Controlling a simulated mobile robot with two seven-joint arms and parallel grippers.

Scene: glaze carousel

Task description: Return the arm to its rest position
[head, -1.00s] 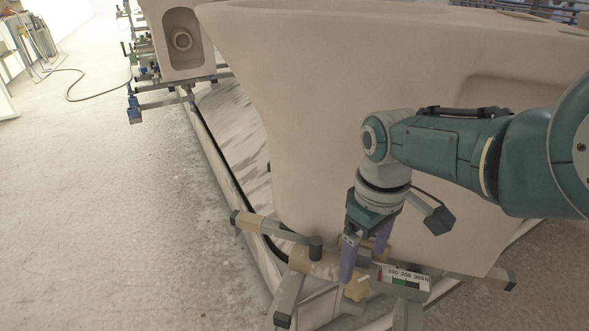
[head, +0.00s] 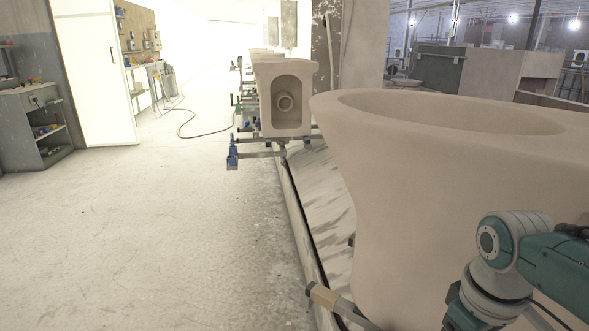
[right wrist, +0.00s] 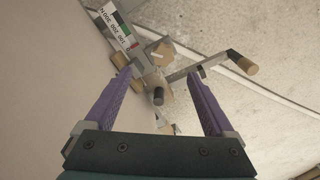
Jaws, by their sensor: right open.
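My right arm comes in at the lower right of the head view, beside a large beige unglazed ceramic piece (head: 390,200). Its fingers are below that picture's edge. In the right wrist view my right gripper (right wrist: 163,72) is open, its two purple fingers wide apart with nothing held between them. Past the fingertips is the metal carrier (right wrist: 160,80) with its wooden-ended bars, a knob and a force scale label (right wrist: 118,35). I cannot tell whether a fingertip touches the carrier. The carrier bar also shows at the bottom of the head view (head: 335,301). My left gripper is not in view.
A second ceramic piece (head: 285,97) stands on a clamped carrier (head: 262,155) farther along the line. Open concrete floor (head: 140,230) lies to the left. A shelf unit (head: 35,125), a white door (head: 98,75) and a hose (head: 190,125) are farther back.

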